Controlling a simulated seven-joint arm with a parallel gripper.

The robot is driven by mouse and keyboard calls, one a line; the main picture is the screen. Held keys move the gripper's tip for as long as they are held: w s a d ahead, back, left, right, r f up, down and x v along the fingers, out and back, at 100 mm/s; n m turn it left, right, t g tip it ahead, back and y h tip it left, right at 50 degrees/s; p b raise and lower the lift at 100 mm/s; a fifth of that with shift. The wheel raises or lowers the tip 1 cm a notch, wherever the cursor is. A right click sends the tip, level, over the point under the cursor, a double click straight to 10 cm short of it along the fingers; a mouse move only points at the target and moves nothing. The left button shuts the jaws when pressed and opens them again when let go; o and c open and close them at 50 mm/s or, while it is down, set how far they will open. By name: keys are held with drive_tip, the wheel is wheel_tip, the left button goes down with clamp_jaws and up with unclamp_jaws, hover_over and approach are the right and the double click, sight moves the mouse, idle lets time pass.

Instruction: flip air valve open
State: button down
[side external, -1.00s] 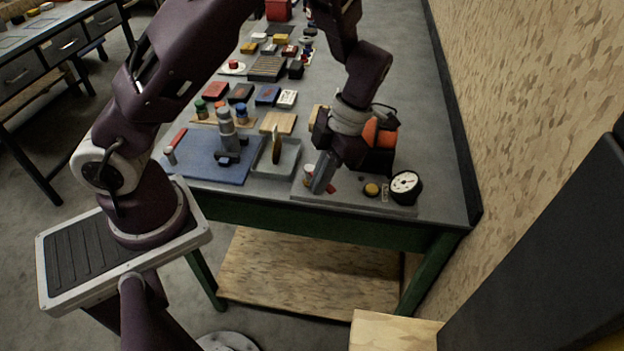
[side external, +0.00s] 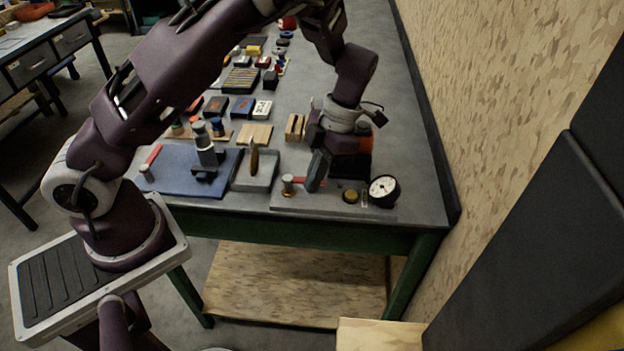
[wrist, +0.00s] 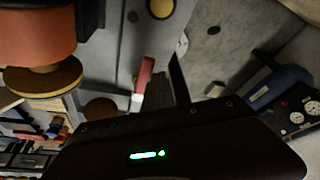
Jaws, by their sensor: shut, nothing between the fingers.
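The air valve (side external: 288,185) is a small silver fitting with a red lever, standing on a grey board (side external: 330,205) at the table's front edge. In the side view the red lever (side external: 299,180) shows between the fitting and my gripper (side external: 313,187). My gripper is shut and empty, pointing down close to the right of the valve, and hides part of the lever. In the wrist view the red lever (wrist: 143,78) with a pale end lies just left of my dark fingers (wrist: 178,80). I cannot tell whether they touch.
A round gauge (side external: 384,190) and a brass knob (side external: 350,196) sit right of my gripper. A grey tray (side external: 257,183) and a blue mat (side external: 185,185) lie to the left. The wrist view shows a large orange cylinder (wrist: 38,38) close by.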

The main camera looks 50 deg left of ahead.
drive_tip(key=shift+w+a+r, duration=0.1)
drive_tip(key=shift+w+a, duration=0.2)
drive_tip(key=shift+w, duration=0.15)
drive_tip(key=shift+d, duration=0.1)
drive_tip(key=s+d, duration=0.3)
drive_tip(key=s, duration=0.1)
wheel_tip(320, 180, up, 9)
drive_tip(key=w+a, duration=0.2)
drive_tip(key=shift+w+r, duration=0.15)
drive_tip(key=shift+w, duration=0.25)
drive_tip(key=shift+a, duration=0.1)
